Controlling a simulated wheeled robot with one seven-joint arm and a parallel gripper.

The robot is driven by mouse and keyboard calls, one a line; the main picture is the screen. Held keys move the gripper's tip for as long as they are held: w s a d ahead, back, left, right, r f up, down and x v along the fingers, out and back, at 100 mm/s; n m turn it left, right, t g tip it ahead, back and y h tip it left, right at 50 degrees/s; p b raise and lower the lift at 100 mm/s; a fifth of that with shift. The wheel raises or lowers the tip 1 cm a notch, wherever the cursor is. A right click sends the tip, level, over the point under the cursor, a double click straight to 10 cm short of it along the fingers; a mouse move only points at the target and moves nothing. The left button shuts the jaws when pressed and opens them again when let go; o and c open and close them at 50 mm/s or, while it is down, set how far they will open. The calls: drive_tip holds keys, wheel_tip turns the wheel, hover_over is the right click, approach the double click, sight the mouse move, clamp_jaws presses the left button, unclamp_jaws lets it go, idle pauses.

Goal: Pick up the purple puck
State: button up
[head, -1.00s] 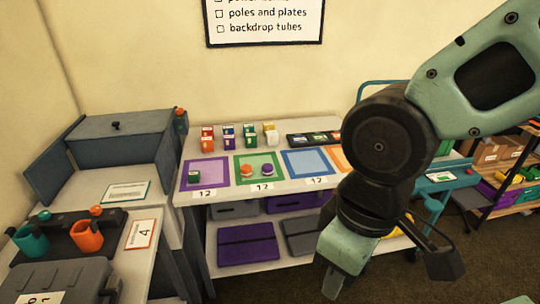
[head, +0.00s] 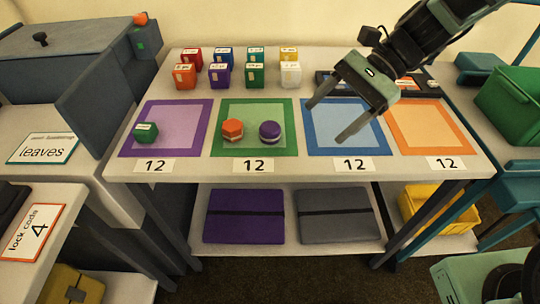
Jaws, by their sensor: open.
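The purple puck (head: 270,130) sits on the right part of the green-bordered square (head: 226,149) on the table. It has a purple top and a pale band low on its side. An orange puck (head: 232,129) lies on the same square, just left of it and apart from it. My gripper (head: 328,121) is open and empty, above the blue-bordered square (head: 314,147) to the right of the purple puck. Its two fingers point down and to the left. Nothing hides the purple puck.
A green block (head: 146,132) sits on the purple-bordered square (head: 128,143). Several small coloured boxes, such as a white one (head: 291,77), stand in rows behind. The orange-bordered square (head: 468,146) is empty. A dark tray lies partly behind my gripper.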

drive_tip(key=w+d+f+m+t+y+b, duration=0.1)
drive_tip(key=w+m, duration=0.1)
drive_tip(key=w, duration=0.1)
drive_tip(key=w+d+f+m+t+y+b, duration=0.1)
drive_tip(key=w+d+f+m+b, duration=0.1)
drive_tip(key=w, duration=0.1)
drive_tip(key=w+d+f+m+y+b, duration=0.1)
drive_tip(key=w+d+f+m+y, duration=0.1)
drive_tip(key=w, duration=0.1)
drive_tip(key=shift+f+t, duration=0.1)
drive_tip(key=shift+t, duration=0.3)
drive_tip(key=shift+w+f+m+b, duration=0.1)
drive_tip(key=shift+w+m+b, duration=0.1)
drive_tip(key=shift+m+b, duration=0.15)
drive_tip(key=b, duration=0.2)
approach(271, 130)
drive_tip(key=a+f, duration=0.1)
drive_tip(key=a, duration=0.1)
drive_tip(key=w+a+f, duration=0.1)
drive_tip(key=a+f, duration=0.1)
drive_tip(key=shift+w+a+f, duration=0.1)
drive_tip(key=shift+w+f, duration=0.1)
drive_tip(key=b+x, duration=0.1)
drive_tip(key=x, duration=0.4)
drive_tip(key=shift+s+a, duration=0.15)
drive_tip(key=c, duration=1.1)
